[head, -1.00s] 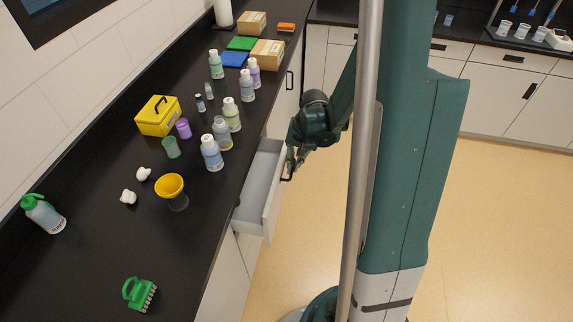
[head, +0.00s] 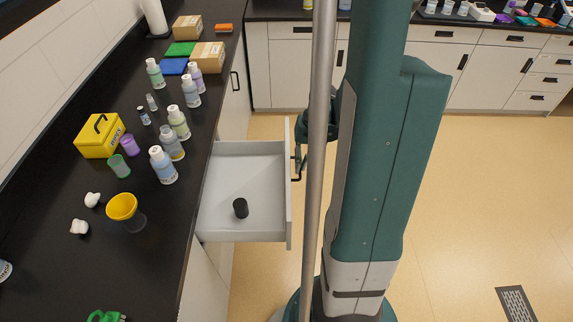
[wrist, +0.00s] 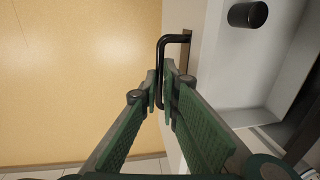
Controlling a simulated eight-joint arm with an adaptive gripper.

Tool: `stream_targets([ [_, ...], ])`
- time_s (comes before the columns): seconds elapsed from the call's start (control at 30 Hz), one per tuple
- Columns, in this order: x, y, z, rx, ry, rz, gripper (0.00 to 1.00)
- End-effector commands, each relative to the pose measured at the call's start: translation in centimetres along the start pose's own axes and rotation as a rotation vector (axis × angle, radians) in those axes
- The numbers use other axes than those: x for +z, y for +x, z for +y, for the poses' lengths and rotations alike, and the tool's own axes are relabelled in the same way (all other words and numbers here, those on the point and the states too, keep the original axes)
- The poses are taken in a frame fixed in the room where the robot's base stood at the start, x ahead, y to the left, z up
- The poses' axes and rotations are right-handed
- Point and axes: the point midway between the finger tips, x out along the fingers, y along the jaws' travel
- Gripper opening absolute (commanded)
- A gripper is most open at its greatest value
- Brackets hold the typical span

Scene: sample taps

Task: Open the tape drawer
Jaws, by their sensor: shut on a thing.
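The drawer (head: 225,165) under the left counter is pulled well out, and its light grey inside shows. A small black cylinder (head: 240,208) lies in it; it also shows in the wrist view (wrist: 248,14). I cannot tell whether it is tape. The black bar handle (wrist: 176,38) is on the drawer front. My gripper (wrist: 164,92) is shut on the handle, with its green fingers on either side of the bar. In the head view my gripper is mostly hidden behind my own pole and column.
The black counter (head: 60,255) holds several bottles, a yellow box (head: 99,136), a yellow funnel (head: 122,207) and cardboard boxes. The floor (head: 450,210) right of my column is open. More cabinets (head: 420,70) stand along the back.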

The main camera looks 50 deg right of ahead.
Motion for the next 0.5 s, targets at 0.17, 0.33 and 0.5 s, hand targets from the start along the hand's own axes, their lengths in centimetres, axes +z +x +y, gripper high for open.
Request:
stream_targets([
  [0.17, 0.1, -0.4, 2.9, 0.0, 0.003, 0.0, 0.0],
  [0.33, 0.1, -0.8, 4.7, 0.0, 0.002, 0.001, 0.0],
  [0.5, 0.1, -0.9, 5.5, 0.0, 0.001, 0.0, 0.0],
])
